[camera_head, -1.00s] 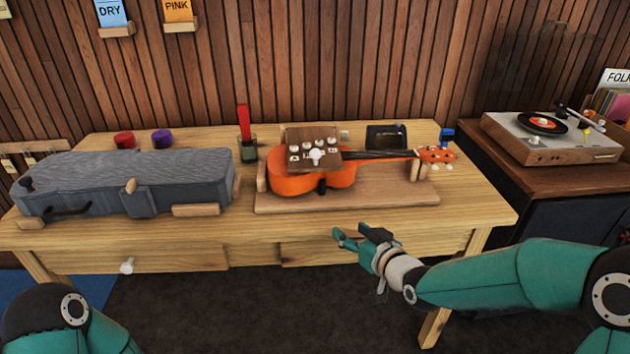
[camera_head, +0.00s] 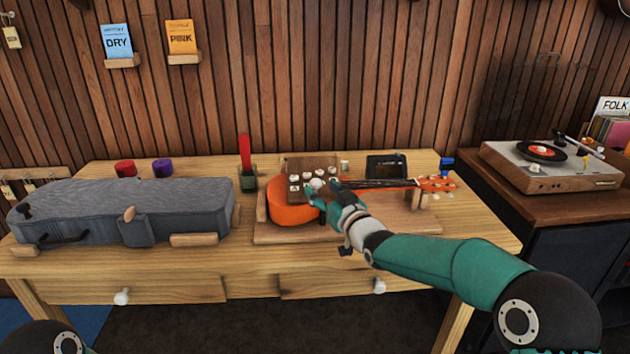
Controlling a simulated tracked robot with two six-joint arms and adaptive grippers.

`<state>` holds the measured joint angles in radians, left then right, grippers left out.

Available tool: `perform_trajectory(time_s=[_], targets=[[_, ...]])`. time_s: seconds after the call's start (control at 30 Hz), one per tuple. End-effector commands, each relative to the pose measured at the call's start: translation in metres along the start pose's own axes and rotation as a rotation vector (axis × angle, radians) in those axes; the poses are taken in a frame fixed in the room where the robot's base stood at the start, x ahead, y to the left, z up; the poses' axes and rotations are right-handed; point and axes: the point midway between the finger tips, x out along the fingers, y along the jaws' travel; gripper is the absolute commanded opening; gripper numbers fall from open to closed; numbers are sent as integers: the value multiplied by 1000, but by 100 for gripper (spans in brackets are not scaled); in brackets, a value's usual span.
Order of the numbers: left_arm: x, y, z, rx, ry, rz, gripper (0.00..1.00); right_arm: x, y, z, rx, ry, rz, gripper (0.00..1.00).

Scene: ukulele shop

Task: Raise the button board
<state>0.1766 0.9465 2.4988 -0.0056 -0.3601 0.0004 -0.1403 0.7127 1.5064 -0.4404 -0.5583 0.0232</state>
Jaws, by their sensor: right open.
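The button board (camera_head: 300,166) is a brown wooden panel with several white buttons and a larger white knob (camera_head: 317,183). It sits tilted over the body of the orange ukulele (camera_head: 290,213). The ukulele lies on a wooden cradle board (camera_head: 370,228) with its neck to the right. My right gripper (camera_head: 322,197) is open at the front right of the button board, close to the white knob, and hides part of the ukulele body. I cannot tell whether it touches the board. Of my left arm, only a dark link shows at the bottom left; its gripper is out of view.
A grey instrument case (camera_head: 100,211) fills the table's left side. A dark device (camera_head: 386,166) is behind the neck. A turntable (camera_head: 550,165) stands on the right cabinet. The table's (camera_head: 470,222) right front is clear.

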Motion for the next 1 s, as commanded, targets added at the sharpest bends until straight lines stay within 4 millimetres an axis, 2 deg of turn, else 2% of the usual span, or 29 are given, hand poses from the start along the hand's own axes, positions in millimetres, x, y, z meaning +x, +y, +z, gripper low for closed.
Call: perform_trajectory(time_s=[0.1, 0.3, 0.7, 0.77, 1.0], targets=[[-5, 2, 0, 0, 0, 0, 40, 18, 0, 0, 1, 0, 0, 57], [-8, 3, 0, 0, 0, 0, 40, 36, 0, 0, 1, -1, 0, 57], [-9, 3, 0, 0, 0, 0, 40, 41, 0, 1, 1, -1, 0, 57], [-9, 3, 0, 0, 0, 0, 40, 41, -1, 1, 1, -1, 0, 49], [-9, 3, 0, 0, 0, 0, 40, 41, -1, 0, 1, -1, -1, 9]])
